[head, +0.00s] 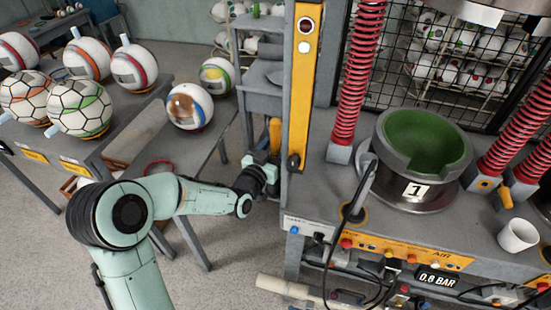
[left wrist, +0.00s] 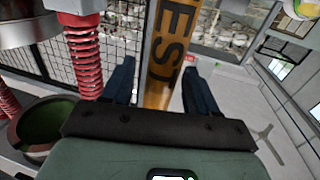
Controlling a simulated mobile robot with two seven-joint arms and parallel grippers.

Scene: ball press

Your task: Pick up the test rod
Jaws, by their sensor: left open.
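My left gripper (head: 268,165) is at the left side of the press frame, just below an upright yellow piece (head: 275,135). In the left wrist view the gripper (left wrist: 157,78) is open, its two dark fingers apart. My right gripper is not in view.
The press post with a yellow panel (head: 304,80) stands right beside the gripper. The green-lined cup marked 1 (head: 420,150) and red springs (head: 360,65) are to the right. A table with several balls (head: 80,107) is at left. A pale rod-like thing (head: 290,289) lies low in front.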

